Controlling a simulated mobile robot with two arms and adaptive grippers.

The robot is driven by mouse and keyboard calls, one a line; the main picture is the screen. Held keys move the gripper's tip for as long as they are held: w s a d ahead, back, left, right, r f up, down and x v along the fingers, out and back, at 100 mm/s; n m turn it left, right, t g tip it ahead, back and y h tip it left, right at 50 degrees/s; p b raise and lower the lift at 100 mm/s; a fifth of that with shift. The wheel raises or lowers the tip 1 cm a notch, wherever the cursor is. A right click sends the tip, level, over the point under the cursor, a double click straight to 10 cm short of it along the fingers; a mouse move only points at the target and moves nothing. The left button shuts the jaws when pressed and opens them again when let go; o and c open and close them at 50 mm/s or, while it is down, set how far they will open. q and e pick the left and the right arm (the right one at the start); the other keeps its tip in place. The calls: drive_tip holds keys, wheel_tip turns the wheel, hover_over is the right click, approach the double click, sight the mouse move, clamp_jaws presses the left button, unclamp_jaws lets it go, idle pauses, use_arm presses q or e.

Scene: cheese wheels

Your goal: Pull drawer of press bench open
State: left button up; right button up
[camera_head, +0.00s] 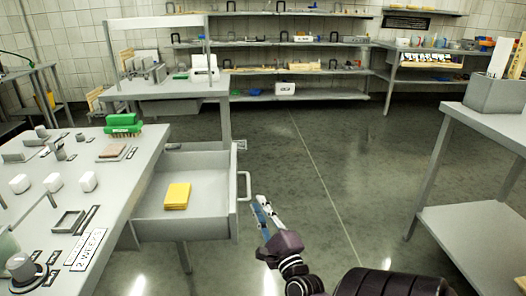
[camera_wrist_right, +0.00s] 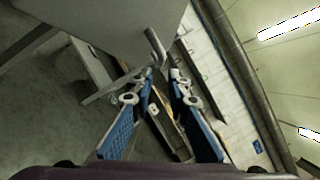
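The press bench (camera_head: 115,185) stands at the left in the head view. Its grey drawer (camera_head: 187,228) is pulled out to the right, and a yellow block (camera_head: 177,196) lies inside. The drawer's bar handle (camera_head: 244,186) is on its right-hand front face. My right gripper (camera_head: 258,206) is just right of the handle, with its fingers apart. In the right wrist view the open right gripper (camera_wrist_right: 162,74) has nothing between its fingers. The handle (camera_wrist_right: 156,47) shows just beyond the fingertips, apparently clear of them. My left gripper is not in view.
A grey table (camera_head: 470,225) with a grey bin stands at the right. A smaller table (camera_head: 165,88) is behind the bench, and shelves (camera_head: 270,97) line the back wall. The floor (camera_head: 330,170) between bench and right table is clear.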

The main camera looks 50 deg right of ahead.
drive_tip(key=shift+v, duration=1.15)
